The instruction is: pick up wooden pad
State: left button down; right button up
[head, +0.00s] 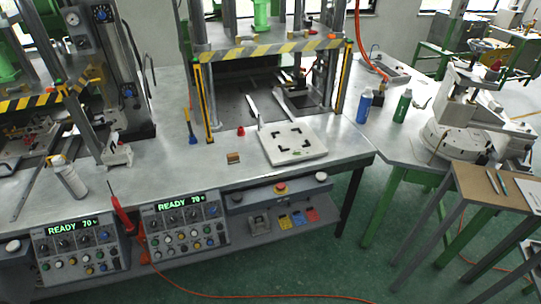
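A small brown block (233,158), which looks like the wooden pad, lies on the metal table near its front edge. It sits left of a white square plate (293,144) with black corner marks, and apart from it. Neither of my grippers is in the view, and nothing touches the brown block.
A press frame with yellow-black striped bars (275,48) stands behind the plate. A small red object (240,131) and a blue-handled tool (191,130) lie near the block. Blue (364,106) and green (402,106) bottles stand at right. Control panels (185,220) hang below the front edge.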

aim_at(232, 158)
jog(key=i+j, duration=0.25)
jog(key=i+j+z, duration=0.4)
jog(key=j+z, duration=0.2)
jog(key=i+j+z, duration=0.1)
jog(key=j+z, duration=0.2)
jog(key=j, duration=0.1)
